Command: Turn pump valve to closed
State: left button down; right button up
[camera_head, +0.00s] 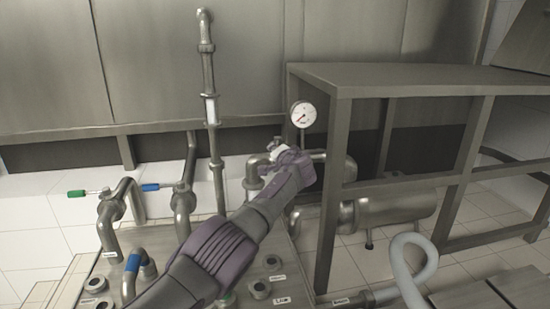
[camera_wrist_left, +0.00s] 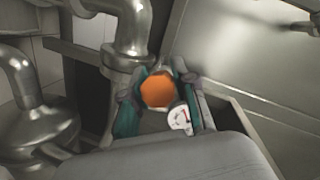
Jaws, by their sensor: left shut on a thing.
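My left gripper (camera_head: 286,153) reaches in from the bottom of the head view to the pipework beside the steel frame. In the left wrist view its two teal-lined fingers close around an orange handle end (camera_wrist_left: 158,91), which I take to be the pump valve's handle. The handle is hidden behind the gripper in the head view, so I cannot tell its angle. A metal pipe (camera_wrist_left: 133,35) with a flange is just behind the fingers in the wrist view. My right gripper is in neither view.
A round pressure gauge (camera_head: 303,114) stands close to the gripper; it also shows in the wrist view (camera_wrist_left: 180,118). A steel frame (camera_head: 340,150) is right of the gripper. Green (camera_head: 78,193) and blue (camera_head: 151,187) valve handles are at left. A pale hose (camera_head: 408,265) curves at lower right.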

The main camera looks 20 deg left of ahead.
pick_arm(q)
jog(key=shift+d+r, duration=0.1)
jog(key=shift+r, duration=0.2)
jog(key=c, duration=0.9)
grip_release()
jog(key=shift+w+f, duration=0.1)
jog(key=shift+f, duration=0.1)
jog(key=shift+s+d, duration=0.55)
jog(key=shift+s, duration=0.05)
jog(key=v, duration=1)
jog(key=shift+s, duration=0.25)
jog(key=shift+c, duration=0.2)
